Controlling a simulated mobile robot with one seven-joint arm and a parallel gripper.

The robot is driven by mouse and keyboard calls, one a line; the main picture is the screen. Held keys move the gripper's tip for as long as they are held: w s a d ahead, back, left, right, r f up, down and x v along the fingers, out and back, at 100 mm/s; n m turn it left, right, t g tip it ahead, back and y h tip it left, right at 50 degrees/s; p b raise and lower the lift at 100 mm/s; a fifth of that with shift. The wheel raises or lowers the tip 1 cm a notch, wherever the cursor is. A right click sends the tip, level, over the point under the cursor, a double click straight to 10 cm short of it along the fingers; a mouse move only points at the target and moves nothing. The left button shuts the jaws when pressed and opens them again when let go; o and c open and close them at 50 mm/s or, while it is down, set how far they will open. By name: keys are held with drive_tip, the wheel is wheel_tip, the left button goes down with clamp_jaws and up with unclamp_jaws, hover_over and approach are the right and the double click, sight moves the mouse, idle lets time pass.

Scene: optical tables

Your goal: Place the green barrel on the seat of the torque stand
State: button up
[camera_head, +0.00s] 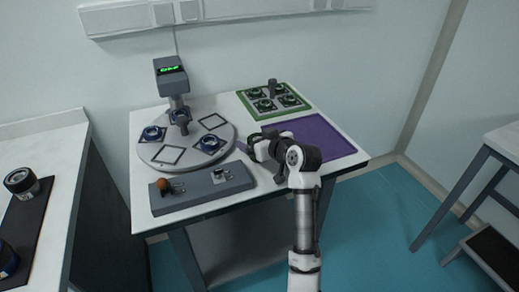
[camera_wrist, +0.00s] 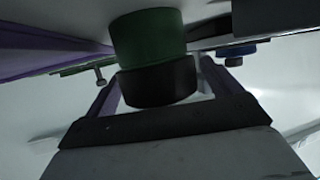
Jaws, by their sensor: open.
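The green barrel (camera_wrist: 150,36), with a black band at one end, is close in the wrist view, between the sides of my open gripper (camera_wrist: 158,84); I cannot tell whether the fingers touch it. A grey stand with a lit green display (camera_head: 171,74) rises at the back left of the table and looks like the torque stand.
A round grey platter (camera_head: 160,140) carries blue-ringed parts and square outlines. A green tray (camera_head: 246,97) with several round fixtures and a dark upright piece is at the back. A grey block (camera_head: 205,190) with an orange knob lies in front. The purple mat (camera_head: 325,140) is largely bare.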

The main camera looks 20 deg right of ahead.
drive_tip(key=shift+w+a+f, duration=0.1)
drive_tip(key=shift+w+f, duration=0.05)
drive_tip(key=shift+w, duration=0.25)
drive_tip(key=shift+c, duration=0.3)
drive_tip(key=c, duration=1)
drive_tip(key=shift+c, duration=0.9)
